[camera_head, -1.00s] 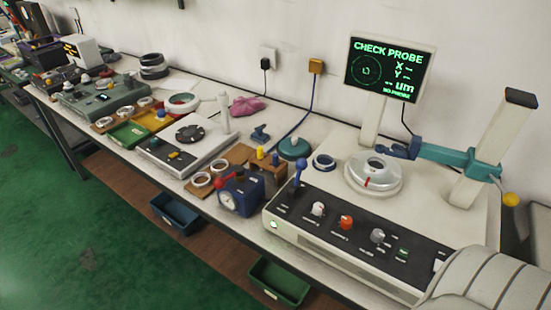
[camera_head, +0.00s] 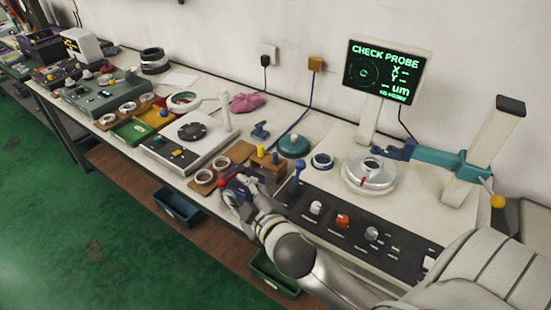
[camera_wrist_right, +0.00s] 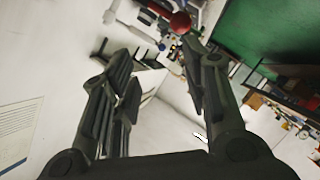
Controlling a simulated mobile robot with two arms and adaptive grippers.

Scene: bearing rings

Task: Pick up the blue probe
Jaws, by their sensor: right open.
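My right gripper (camera_head: 234,184) reaches in over the front of the bench, by the blue gauge box, which it largely covers. In the right wrist view the gripper (camera_wrist_right: 158,62) is open, with nothing between its fingers. A red ball (camera_wrist_right: 180,22) shows beyond the fingertips there. A blue upright piece with a round top (camera_head: 299,170) stands at the console's left end, right of the gripper. A smaller dark-blue piece (camera_head: 260,131) lies farther back on the bench. I cannot tell for sure which is the blue probe. My left gripper is not in view.
The screen (camera_head: 387,70) reads CHECK PROBE. Rings and trays fill the left bench.

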